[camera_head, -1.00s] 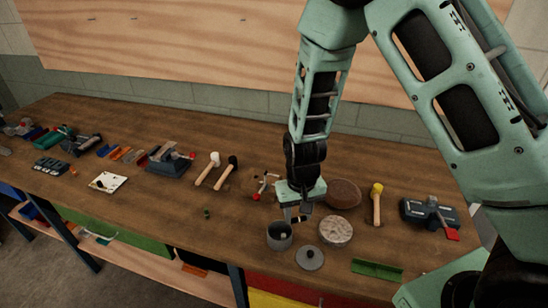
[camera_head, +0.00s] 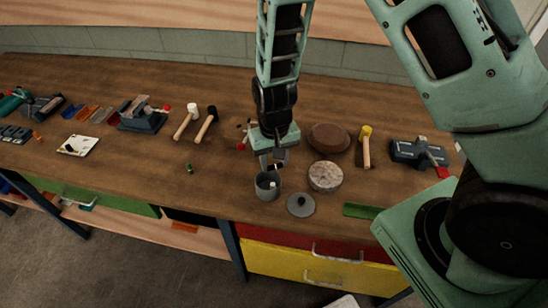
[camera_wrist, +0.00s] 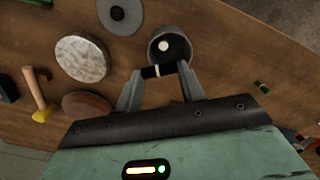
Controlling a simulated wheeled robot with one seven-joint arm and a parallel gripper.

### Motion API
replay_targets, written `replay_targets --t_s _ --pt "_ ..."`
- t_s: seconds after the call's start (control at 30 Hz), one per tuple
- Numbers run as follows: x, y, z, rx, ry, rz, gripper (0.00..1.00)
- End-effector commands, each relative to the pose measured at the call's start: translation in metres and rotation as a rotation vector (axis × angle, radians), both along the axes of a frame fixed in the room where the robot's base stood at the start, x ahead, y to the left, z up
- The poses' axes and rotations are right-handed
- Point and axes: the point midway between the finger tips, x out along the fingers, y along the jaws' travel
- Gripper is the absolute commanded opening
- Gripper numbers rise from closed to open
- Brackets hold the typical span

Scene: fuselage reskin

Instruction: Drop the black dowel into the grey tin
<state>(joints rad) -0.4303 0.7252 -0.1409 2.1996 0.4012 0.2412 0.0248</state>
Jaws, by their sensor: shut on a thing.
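The black dowel (camera_wrist: 151,72), with a pale band, lies crosswise between the fingertips of my gripper (camera_wrist: 160,73) in the wrist view. My gripper is shut on it. The grey tin (camera_wrist: 183,35) is an open round cup close beyond the fingertips, with a pale round thing inside. In the head view my gripper (camera_head: 273,161) is above and slightly behind the tin (camera_head: 268,190), apart from its rim. The dowel is small and hard to make out there.
A grey knobbed lid (camera_head: 301,207) and a pale round disc (camera_head: 325,178) lie right of the tin. A brown disc (camera_head: 328,138) and yellow-headed mallet (camera_head: 366,150) stand behind. A small green cylinder (camera_head: 189,168) is to the left, with bare wood between.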

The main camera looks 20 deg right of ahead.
Motion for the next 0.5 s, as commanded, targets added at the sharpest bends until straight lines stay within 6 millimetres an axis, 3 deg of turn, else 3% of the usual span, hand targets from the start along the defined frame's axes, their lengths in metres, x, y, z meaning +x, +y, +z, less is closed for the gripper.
replay_targets --t_s 0.23,0.27,0.3,0.33,0.5 --pt "0.0002 0.0001 0.0000 0.000 -0.001 0.000 0.13" --pt "0.0002 0.0001 0.0000 0.000 -0.001 0.000 0.47" --pt "0.0002 0.0001 0.0000 0.000 -0.001 0.000 0.59" --pt "0.0002 0.0001 0.0000 0.000 -0.001 0.000 0.65" --pt "0.0002 0.0001 0.0000 0.000 -0.001 0.000 0.65"
